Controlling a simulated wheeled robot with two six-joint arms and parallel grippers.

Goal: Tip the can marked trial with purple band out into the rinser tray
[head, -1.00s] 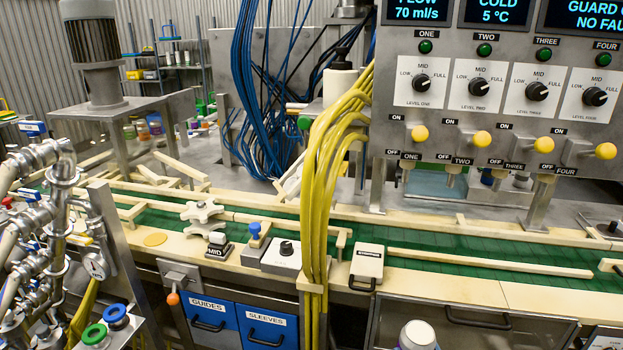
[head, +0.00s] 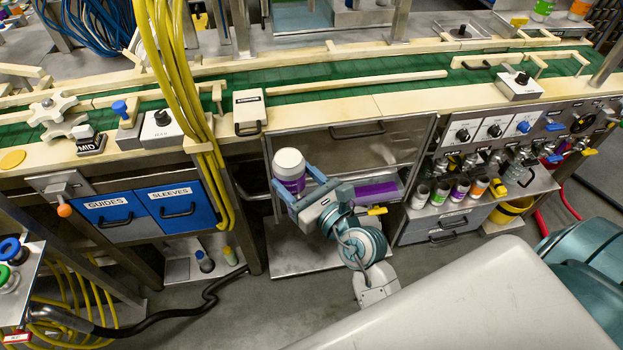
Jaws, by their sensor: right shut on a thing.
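My right gripper (head: 300,181) is shut on a white can with a purple band (head: 288,164). Its two blue fingers lie on either side of the can's lower part. The can looks roughly upright, pale top uppermost, in front of the open steel bay under the conveyor. Any trial mark on it cannot be read. A clear-sided tray or bin with something purple in it (head: 377,190) is just right of the gripper; I cannot tell whether it is the rinser tray. My left gripper is out of view.
Several cups with coloured bands (head: 459,190) stand on a steel shelf to the right, under knobs and taps. Blue drawers (head: 182,206) and hanging yellow hoses (head: 180,70) are left of the bay. The green conveyor (head: 330,82) runs above.

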